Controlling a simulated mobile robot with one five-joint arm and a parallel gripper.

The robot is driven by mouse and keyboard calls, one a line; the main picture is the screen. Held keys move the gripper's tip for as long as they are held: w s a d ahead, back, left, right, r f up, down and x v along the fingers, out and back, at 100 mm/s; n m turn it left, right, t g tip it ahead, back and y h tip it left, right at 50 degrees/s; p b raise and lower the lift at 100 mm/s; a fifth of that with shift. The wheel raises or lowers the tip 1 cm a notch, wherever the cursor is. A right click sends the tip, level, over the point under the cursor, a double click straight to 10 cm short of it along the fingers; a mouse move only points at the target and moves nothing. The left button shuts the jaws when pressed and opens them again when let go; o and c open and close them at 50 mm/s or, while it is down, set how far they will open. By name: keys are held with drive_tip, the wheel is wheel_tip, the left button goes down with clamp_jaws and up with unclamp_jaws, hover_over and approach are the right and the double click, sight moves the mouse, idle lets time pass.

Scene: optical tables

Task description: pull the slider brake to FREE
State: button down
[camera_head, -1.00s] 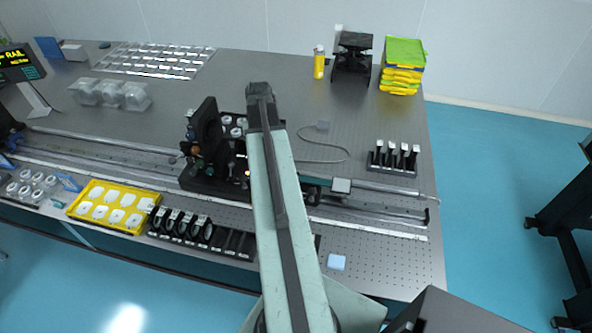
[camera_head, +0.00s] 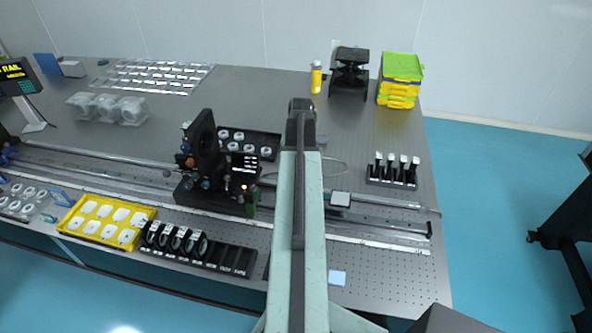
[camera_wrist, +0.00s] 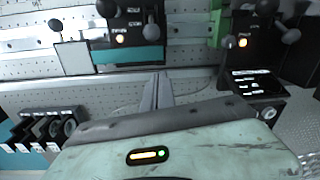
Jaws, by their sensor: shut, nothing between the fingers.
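In the head view, a black carriage (camera_head: 215,196) with an upright plate and small knobs stands on the long rail (camera_head: 110,162); an orange light shows on it. A small grey block (camera_head: 340,199) sits on the rail to the right of my arm. In the wrist view, my gripper (camera_wrist: 157,76) is shut and empty. Its fingertips are below a black unit (camera_wrist: 126,30) with an orange light, a teal base and round-ended knobs. A second black unit (camera_wrist: 246,40) with an orange light stands to the right. I cannot tell which knob is the brake or read its FREE mark.
A black lens rack (camera_head: 205,251) and a yellow tray (camera_head: 78,233) lie along the table's front edge. A black tray of white rings (camera_head: 262,140) lies behind the carriage. A black holder (camera_head: 391,181) stands at the right. The perforated tabletop (camera_head: 385,265) is mostly clear at front right.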

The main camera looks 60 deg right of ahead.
wheel_tip(320, 180, down, 7)
drive_tip(key=b, duration=0.5)
drive_tip(key=shift+w, duration=0.15)
drive_tip(key=a, duration=0.1)
drive_tip(key=s+a+r+p, duration=0.1)
drive_tip(key=a+r, duration=0.1)
drive_tip(key=shift+s+a+r+p, duration=0.1)
drive_tip(key=shift+s+a+p, duration=0.1)
drive_tip(key=shift+s+p, duration=0.15)
